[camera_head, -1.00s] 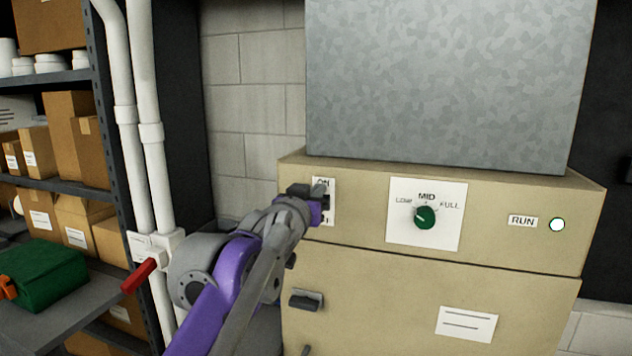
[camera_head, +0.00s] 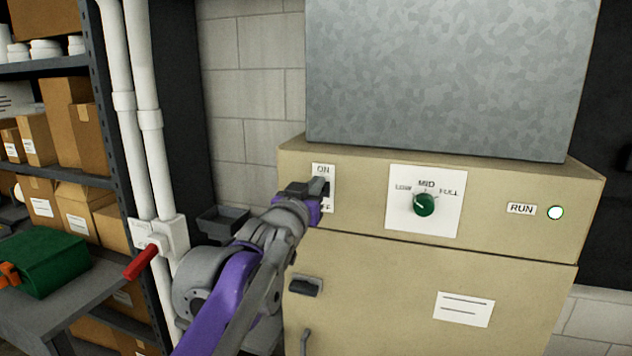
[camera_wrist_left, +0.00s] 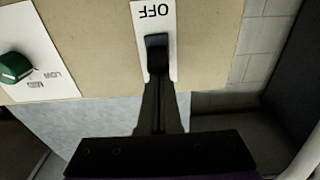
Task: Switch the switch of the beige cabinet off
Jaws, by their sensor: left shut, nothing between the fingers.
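The beige cabinet (camera_head: 400,275) stands ahead. The white ON/OFF plate (camera_head: 322,169) is at its upper left, with ON at the top and OFF at the bottom. The dark switch (camera_wrist_left: 157,45) shows in the left wrist view, where the OFF label is upside down at the top. My left gripper (camera_head: 322,188) is shut and empty, with its tip at the plate between the two labels. In the left wrist view its fingers (camera_wrist_left: 158,82) reach the switch and seem to touch it. The gripper hides part of the switch in the head view. My right gripper is not in view.
A green dial (camera_head: 425,204) on a white panel and a pale RUN lamp (camera_head: 555,212) are to the right. A red lever (camera_head: 141,262) on white pipes is left of my arm. A green box (camera_head: 42,262) sits farther left. A cabinet handle (camera_head: 305,287) is below the switch.

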